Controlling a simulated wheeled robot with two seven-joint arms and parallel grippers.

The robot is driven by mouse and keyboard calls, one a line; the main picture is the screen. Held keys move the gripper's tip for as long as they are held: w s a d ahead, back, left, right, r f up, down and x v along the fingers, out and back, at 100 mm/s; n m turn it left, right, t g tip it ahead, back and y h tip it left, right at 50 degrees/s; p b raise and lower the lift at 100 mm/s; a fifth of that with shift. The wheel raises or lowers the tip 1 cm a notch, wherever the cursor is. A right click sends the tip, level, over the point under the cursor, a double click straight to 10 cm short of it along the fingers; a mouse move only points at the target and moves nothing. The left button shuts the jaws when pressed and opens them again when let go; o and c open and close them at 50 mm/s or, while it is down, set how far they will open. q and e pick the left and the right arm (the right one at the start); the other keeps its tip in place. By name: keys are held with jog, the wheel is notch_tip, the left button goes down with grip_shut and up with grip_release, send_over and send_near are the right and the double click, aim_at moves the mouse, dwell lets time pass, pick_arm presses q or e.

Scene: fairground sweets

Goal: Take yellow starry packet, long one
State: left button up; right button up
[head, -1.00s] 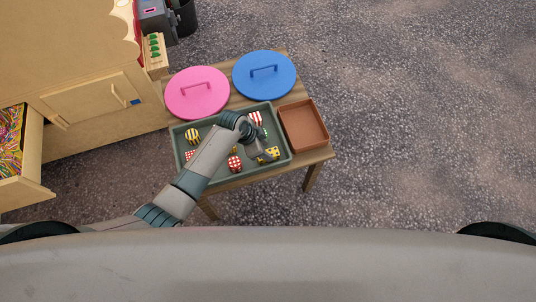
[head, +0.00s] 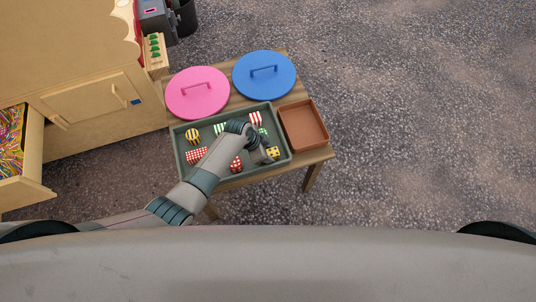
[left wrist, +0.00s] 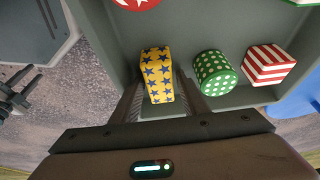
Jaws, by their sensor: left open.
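The yellow packet with dark blue stars (left wrist: 157,72) is a longish box in the grey-green tray (head: 178,152). In the left wrist view it lies between the two fingers of my left gripper, which is open around it. I cannot tell whether a finger touches it. In the head view the yellow packet (head: 273,153) shows at the tray's right front, partly hidden by my left gripper (head: 264,156).
A green dotted tin (left wrist: 214,72) and a red striped box (left wrist: 268,64) stand near the packet. Other patterned sweets lie in the tray. A brown empty tray (head: 304,125) adjoins on the right. Pink (head: 197,93) and blue lids (head: 264,75) lie behind.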

aim_at(273, 153)
pick_arm(q)
jog(key=c, duration=0.8)
jog(key=shift+c, duration=0.2)
jog(key=shift+r, duration=0.7)
jog(key=r, duration=0.3)
jog(key=shift+s+d, duration=0.15)
jog(key=shift+s, duration=0.2)
jog(key=s+d+r, duration=0.2)
jog(key=s+r, duration=0.1)
jog(key=s, duration=0.2)
jog(key=s+d+r+b, duration=0.1)
jog(key=s+d+r, duration=0.1)
jog(key=s, duration=0.3)
jog(key=shift+d+r, duration=0.25)
jog(key=shift+r, duration=0.55)
